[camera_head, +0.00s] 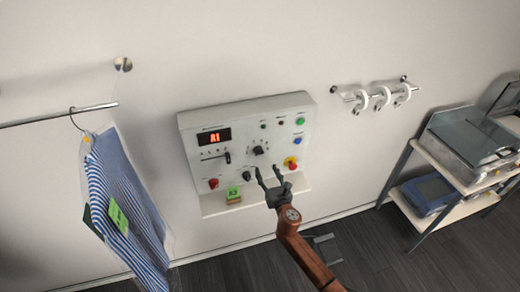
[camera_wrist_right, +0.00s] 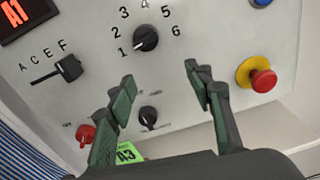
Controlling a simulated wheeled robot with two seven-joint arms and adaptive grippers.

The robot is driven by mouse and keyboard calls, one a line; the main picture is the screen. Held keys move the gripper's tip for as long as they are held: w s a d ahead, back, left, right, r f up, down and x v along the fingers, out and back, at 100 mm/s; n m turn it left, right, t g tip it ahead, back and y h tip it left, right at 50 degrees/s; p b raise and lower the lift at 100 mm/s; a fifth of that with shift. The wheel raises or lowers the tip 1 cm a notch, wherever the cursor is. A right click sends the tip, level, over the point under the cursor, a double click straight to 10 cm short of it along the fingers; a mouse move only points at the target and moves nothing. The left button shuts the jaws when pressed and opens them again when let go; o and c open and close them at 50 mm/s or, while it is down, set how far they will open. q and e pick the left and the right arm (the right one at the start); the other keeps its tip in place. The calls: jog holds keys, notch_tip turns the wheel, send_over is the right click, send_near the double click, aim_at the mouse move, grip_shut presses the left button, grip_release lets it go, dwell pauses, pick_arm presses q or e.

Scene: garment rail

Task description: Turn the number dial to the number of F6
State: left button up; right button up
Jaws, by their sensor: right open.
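The number dial is a black knob (camera_head: 258,150) on the white wall panel (camera_head: 190,130). In the right wrist view the number dial (camera_wrist_right: 146,38) has the numbers 1 to 6 around it, and its pale mark points toward 1. The red display (camera_head: 214,137) reads A1. The letter slider handle (camera_wrist_right: 68,68) is at the right end of its slot, near F. My right gripper (camera_head: 268,172) is open and empty in front of the panel, below the dial. Its fingers (camera_wrist_right: 160,75) are apart, with the dial beyond and between them. My left gripper is out of view.
A red emergency button (camera_wrist_right: 263,81) on a yellow base is right of the fingers. A lower black knob (camera_wrist_right: 148,115) and a red knob (camera_wrist_right: 86,134) are near. A green A3 label (camera_wrist_right: 128,152) is below. A striped garment (camera_head: 125,195) hangs left; a shelf (camera_head: 455,170) stands right.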

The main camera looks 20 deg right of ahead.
aim_at(260, 153)
jog(key=shift+n+t, duration=0.3)
jog(key=shift+n, duration=0.3)
jog(key=w+r, duration=0.1)
jog(key=w, duration=0.1)
jog(key=w+r+b, duration=0.1)
jog(key=w, duration=0.2)
jog(key=w+a+r, duration=0.1)
jog(key=w, duration=0.2)
jog(key=shift+r, duration=0.25)
jog(key=shift+c, duration=0.3)
jog(key=c, duration=1.1)
